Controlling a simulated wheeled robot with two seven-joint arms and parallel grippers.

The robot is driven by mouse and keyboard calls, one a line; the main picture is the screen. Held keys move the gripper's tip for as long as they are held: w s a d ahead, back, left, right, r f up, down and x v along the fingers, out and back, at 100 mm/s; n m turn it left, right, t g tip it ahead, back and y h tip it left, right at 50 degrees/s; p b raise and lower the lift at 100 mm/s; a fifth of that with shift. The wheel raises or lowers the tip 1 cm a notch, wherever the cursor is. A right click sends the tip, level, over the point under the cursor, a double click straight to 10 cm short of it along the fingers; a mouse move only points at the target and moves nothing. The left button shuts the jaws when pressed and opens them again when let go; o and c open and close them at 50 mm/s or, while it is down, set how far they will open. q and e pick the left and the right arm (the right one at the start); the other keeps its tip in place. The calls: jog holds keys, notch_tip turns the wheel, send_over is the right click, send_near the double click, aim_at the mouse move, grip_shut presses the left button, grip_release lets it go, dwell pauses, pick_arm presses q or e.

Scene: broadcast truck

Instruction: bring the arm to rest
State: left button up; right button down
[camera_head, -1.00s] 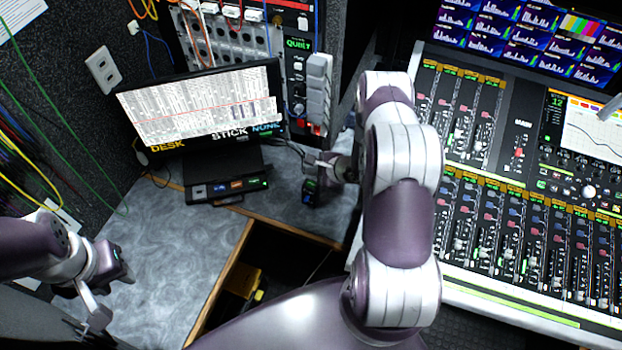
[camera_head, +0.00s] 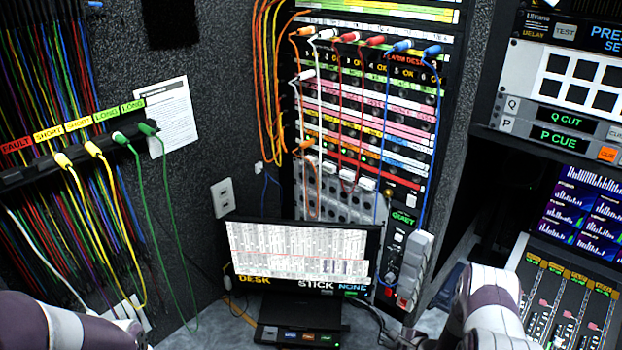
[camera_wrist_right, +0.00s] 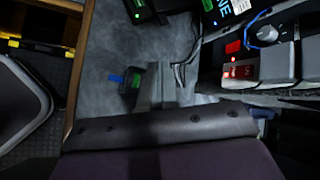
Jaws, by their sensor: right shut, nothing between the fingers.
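My right arm (camera_head: 490,310) comes in at the bottom right of the head view, in front of the mixing console. Its gripper is at or below the bottom edge there, and its fingers are hard to make out. In the right wrist view the right gripper (camera_wrist_right: 156,88) is shut and empty over the grey worktop (camera_wrist_right: 110,50). A small dark piece with blue and green parts (camera_wrist_right: 127,80) shows beside the fingers; I cannot tell if it touches them. My left arm (camera_head: 80,328) shows at the bottom left; its gripper is out of view.
A monitor (camera_head: 300,253) stands behind a small button box (camera_head: 298,336). A patch rack (camera_head: 370,120) with hanging cables rises behind. Coloured cables (camera_head: 75,210) hang at the left wall. The console (camera_head: 570,300) is close at the right. A wooden edge (camera_wrist_right: 82,60) borders the worktop.

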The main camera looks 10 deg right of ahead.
jog(key=shift+s+d+f+n, duration=0.2)
jog(key=shift+f+n, duration=0.1)
jog(key=shift+n, duration=0.6)
jog(key=s+d+f+n+g+h, duration=0.2)
jog(key=s+n+g, duration=0.2)
jog(key=s+n, duration=0.25)
jog(key=s+a+r+n+g+h+b, duration=0.1)
jog(key=s+r+n+g+h+b, duration=0.1)
jog(key=s+r+n+g, duration=0.35)
jog(key=s+a+r+n+b, duration=0.1)
jog(key=s+a+r+n, duration=0.1)
jog(key=a+r+n, duration=0.1)
jog(key=s+a+r+n+t+b, duration=0.1)
jog(key=s+a+r+n, duration=0.1)
jog(key=a+r, duration=0.4)
jog(key=s+a+r+n+t+b, duration=0.1)
jog(key=s+a+r+n+b, duration=0.1)
jog(key=r, duration=0.6)
jog(key=shift+s+a+r+n+y, duration=0.15)
jog(key=shift+s+a+n+y, duration=0.2)
jog(key=shift+a+n, duration=0.8)
